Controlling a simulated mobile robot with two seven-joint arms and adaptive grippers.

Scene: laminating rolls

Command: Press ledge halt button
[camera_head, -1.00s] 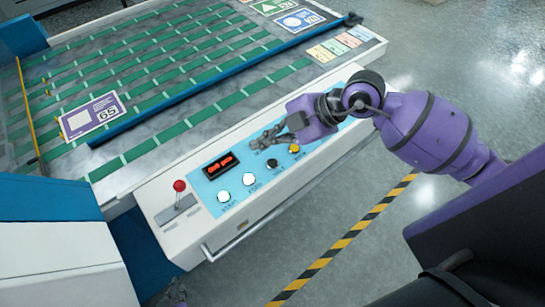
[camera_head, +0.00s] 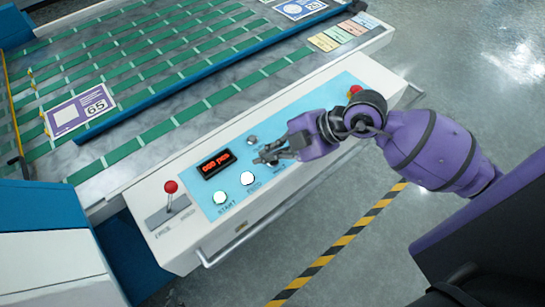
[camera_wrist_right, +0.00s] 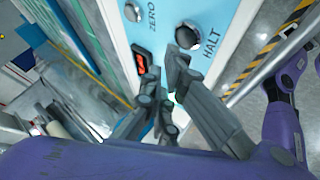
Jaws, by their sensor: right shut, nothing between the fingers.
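The white console ledge (camera_head: 150,205) carries a light blue panel (camera_head: 205,190) with buttons. In the head view my right gripper (camera_head: 264,158) is over the panel, right of the red-lit display, and covers the halt button there. In the right wrist view the dark round halt button (camera_wrist_right: 187,35), labelled HALT, shows just beyond my right fingertips (camera_wrist_right: 166,75). One finger overlaps its lower edge in the picture; I cannot tell whether it touches. The gripper is shut and empty. My left gripper is not in view.
White START (camera_head: 220,198) and FEED (camera_head: 247,178) buttons sit left of the gripper; a grey ZERO button (camera_head: 252,141) is above it. A red-knobbed lever (camera_head: 171,188) stands at the ledge's left. A rail (camera_head: 240,237) runs along the front. A red button (camera_head: 355,90) shows behind my wrist.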

